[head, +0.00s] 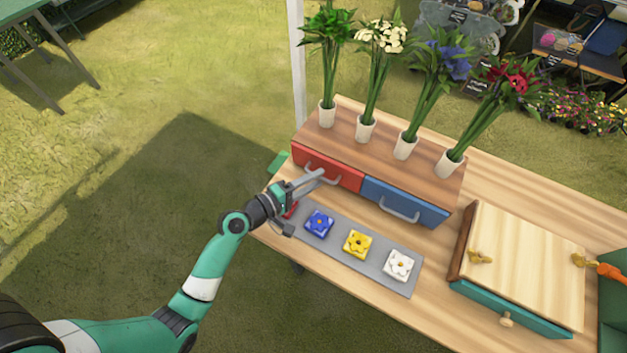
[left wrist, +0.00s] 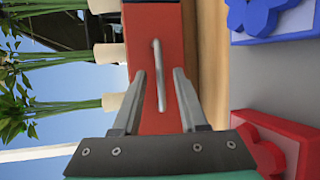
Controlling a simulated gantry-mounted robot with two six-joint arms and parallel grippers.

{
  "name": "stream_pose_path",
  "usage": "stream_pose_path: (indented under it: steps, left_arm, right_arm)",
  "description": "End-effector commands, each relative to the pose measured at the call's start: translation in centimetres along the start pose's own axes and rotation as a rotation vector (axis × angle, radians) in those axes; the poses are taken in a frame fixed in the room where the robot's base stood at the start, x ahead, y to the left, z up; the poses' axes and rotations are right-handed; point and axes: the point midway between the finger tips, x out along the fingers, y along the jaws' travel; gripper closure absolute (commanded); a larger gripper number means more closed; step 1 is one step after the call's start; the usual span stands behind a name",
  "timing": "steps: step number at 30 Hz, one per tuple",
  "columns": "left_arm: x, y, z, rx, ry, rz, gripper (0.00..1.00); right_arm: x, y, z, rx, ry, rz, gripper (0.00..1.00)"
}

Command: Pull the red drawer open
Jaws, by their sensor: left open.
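The red drawer (head: 340,174) is the left one of two drawers in a wooden box on the table, and it looks shut. Its pale bar handle (head: 322,176) is on the drawer front; it also shows in the left wrist view (left wrist: 160,78). My left gripper (head: 314,180) is at the drawer front, open. In the left wrist view its two fingers (left wrist: 160,88) stand on either side of the handle's near end, with no clear contact. My right gripper is not in view.
A blue drawer (head: 405,201) is beside the red one. A grey mat (head: 378,268) with several flower blocks lies in front. Several vases (head: 405,146) stand on top of the box. A board-topped box (head: 525,255) is at the right.

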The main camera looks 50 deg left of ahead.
Motion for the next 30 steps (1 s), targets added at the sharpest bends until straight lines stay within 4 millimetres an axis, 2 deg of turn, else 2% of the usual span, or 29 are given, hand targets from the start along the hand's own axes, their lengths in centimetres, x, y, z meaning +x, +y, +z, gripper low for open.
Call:
stream_pose_path:
  steps: [6, 8, 13, 14, 30]
  left_arm:
    - [0.07, 0.0, 0.0, -0.001, 0.0, -0.001, 0.58]
    - [0.06, 0.0, 0.0, -0.001, 0.0, 0.0, 0.67]
    - [0.04, 0.0, -0.01, -0.001, 0.0, 0.0, 0.97]
    - [0.04, 0.0, -0.01, -0.001, 0.0, 0.0, 1.0]
    - [0.03, 0.0, -0.01, -0.001, 0.0, 0.0, 1.0]
  right_arm:
    - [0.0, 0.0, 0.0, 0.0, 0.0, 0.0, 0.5]
    - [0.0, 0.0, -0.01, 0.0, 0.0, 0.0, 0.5]
    - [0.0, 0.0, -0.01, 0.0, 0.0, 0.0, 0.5]
    - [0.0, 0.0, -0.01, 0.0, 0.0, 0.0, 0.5]
    - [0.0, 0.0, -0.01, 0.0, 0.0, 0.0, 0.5]
